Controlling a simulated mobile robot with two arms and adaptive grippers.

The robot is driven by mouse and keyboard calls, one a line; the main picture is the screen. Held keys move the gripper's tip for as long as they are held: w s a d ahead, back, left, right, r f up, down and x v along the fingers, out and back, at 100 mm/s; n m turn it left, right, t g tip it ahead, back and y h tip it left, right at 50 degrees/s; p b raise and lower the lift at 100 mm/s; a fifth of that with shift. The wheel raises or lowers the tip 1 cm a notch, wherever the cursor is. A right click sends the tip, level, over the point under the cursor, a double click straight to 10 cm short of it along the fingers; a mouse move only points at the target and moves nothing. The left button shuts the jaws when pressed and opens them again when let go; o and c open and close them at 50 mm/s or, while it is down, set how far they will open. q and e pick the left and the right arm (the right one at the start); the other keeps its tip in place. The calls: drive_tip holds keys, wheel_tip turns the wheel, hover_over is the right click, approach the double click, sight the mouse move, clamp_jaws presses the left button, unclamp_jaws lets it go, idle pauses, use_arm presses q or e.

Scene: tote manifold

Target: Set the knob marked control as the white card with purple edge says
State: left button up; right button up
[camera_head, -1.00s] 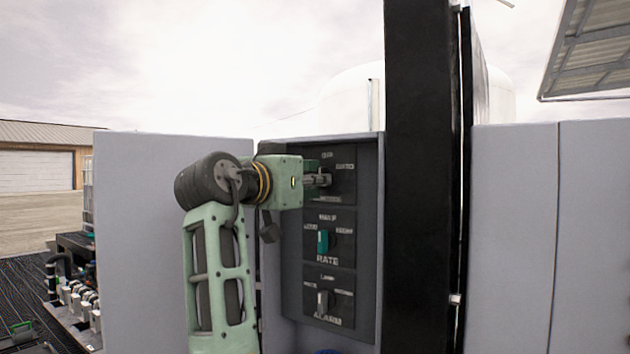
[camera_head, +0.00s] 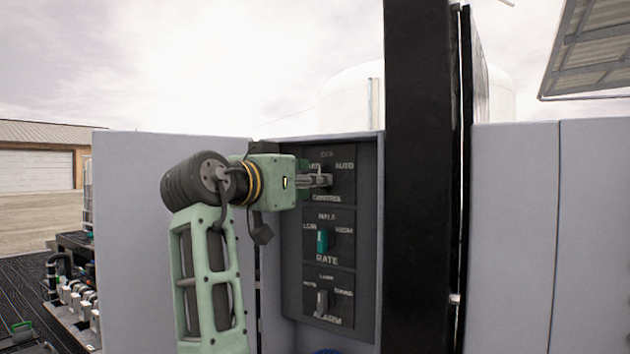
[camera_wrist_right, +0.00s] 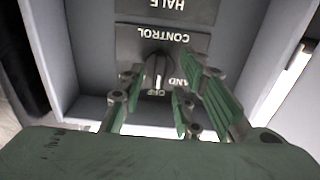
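The control knob (camera_wrist_right: 158,68) is dark with a light pointer line. It sits on the top plate of a dark panel (camera_head: 368,240), marked OFF, HAND, AUTO and CONTROL. In the right wrist view the plate appears upside down and the line points roughly at OFF. My right gripper (camera_wrist_right: 164,78) is open, its green fingers apart on either side of the knob in that view; contact cannot be told. In the head view the right gripper (camera_head: 328,181) is in front of the plate and partly hides the knob. My left gripper and the white card with purple edge are not in view.
Below are a teal rate knob (camera_head: 322,240) and a grey alarm knob (camera_head: 322,301). The panel is recessed beside a grey wall (camera_head: 140,240). A black post (camera_head: 420,180) stands close to its right, with grey panels (camera_head: 515,240) beyond.

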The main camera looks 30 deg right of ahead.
drive_tip(key=v, duration=1)
drive_tip(key=shift+a, duration=0.1)
